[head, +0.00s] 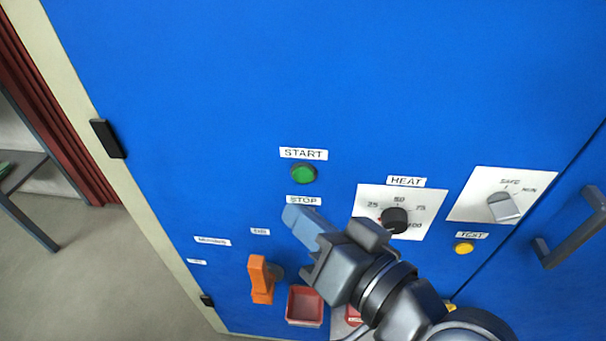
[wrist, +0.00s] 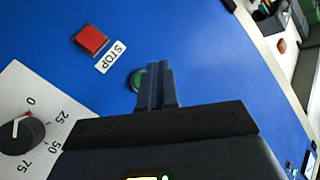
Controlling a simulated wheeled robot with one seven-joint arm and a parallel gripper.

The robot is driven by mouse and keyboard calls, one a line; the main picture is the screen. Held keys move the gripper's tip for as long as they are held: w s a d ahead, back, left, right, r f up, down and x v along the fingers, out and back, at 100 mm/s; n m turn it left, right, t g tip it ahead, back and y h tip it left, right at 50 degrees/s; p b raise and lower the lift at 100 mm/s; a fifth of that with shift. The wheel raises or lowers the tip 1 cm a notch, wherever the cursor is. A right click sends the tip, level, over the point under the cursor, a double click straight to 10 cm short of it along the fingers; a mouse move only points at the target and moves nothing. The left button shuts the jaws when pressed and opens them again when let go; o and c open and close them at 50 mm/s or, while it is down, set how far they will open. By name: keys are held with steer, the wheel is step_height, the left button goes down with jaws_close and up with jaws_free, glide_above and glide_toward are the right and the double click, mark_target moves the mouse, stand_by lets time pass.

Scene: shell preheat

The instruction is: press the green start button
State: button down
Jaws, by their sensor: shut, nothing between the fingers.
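The green start button (head: 303,174) is a round button on the blue panel, under the START label (head: 303,154). In the head view my gripper (head: 290,213) is shut and empty, with its tips below and slightly left of the button, near the STOP label (head: 304,200). In the wrist view the button (wrist: 138,80) shows partly behind my shut fingers (wrist: 157,68), which hide most of it. I cannot tell whether the fingertips touch it. The red square stop button (wrist: 90,39) is seen in the wrist view and is hidden by my gripper in the head view.
The HEAT dial (head: 394,220) is right of my gripper, with a grey selector knob (head: 503,207) and yellow button (head: 464,248) further right. An orange handle (head: 260,279) and red tray (head: 305,304) are below. The panel above START is clear.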

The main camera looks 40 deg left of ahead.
steer(key=shift+w+a, duration=0.45)
steer(key=shift+w, duration=0.3)
steer(key=shift+w+a, duration=0.4)
steer(key=shift+w, duration=0.3)
steer(key=shift+w, duration=0.1)
stand_by(0.9)
steer(key=shift+w+a+b, duration=0.2)
steer(key=shift+w+b, duration=0.05)
steer(key=shift+b, duration=0.05)
steer(key=shift+w+a, duration=0.25)
steer(key=shift+w, duration=0.1)
stand_by(0.7)
stand_by(0.4)
steer(key=shift+s+d, duration=0.45)
steer(key=shift+s, duration=0.25)
steer(key=s+d, duration=0.1)
steer(key=s, duration=0.2)
steer(key=s+d+p, duration=0.1)
steer(key=shift+s+d, duration=0.15)
steer(key=shift+d, duration=0.2)
